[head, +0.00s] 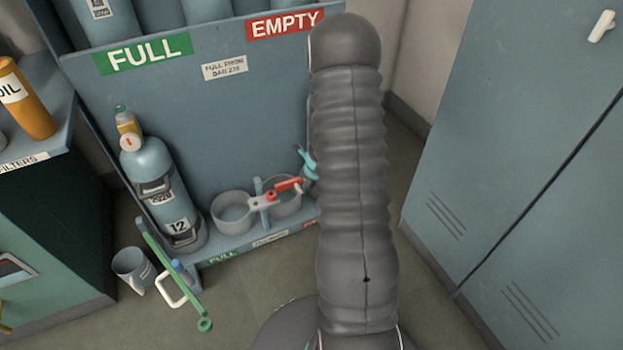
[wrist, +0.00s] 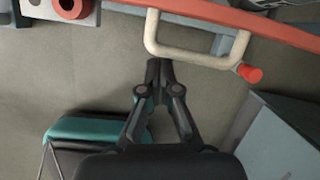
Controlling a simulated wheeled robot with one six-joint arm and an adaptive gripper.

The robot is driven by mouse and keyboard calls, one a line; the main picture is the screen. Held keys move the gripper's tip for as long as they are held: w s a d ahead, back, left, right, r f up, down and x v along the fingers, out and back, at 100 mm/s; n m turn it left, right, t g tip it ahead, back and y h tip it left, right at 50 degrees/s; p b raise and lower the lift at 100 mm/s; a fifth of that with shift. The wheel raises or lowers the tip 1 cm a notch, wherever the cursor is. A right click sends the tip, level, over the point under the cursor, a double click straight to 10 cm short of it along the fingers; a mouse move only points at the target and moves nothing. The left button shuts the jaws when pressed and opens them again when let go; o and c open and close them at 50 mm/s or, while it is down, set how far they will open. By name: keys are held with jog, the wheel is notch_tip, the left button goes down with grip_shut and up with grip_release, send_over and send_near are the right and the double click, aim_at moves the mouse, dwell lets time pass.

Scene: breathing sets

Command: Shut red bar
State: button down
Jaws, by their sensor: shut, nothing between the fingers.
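The red bar (head: 288,186) sits at the right ring holder of the rack in the head view. In the wrist view the red bar (wrist: 215,19) crosses the top, with a cream U-shaped handle (wrist: 195,59) below it and a red knob near the handle's right corner. My gripper (wrist: 160,70) is shut and empty, its tips just below the handle's left side in the picture. I cannot tell whether they touch. In the head view my gripper (head: 306,163) shows only partly, next to the bar; my arm hides the rest and the bar's right end.
A green bar (head: 170,265) with a white handle sticks out at front left. A grey cylinder (head: 165,190) stands in the left bay. A mug (head: 133,268) is on the floor. Grey lockers (head: 530,130) stand right, a counter left. The floor before the rack is partly clear.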

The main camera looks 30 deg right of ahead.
jog(key=v, duration=0.9)
jog(key=shift+a, duration=0.3)
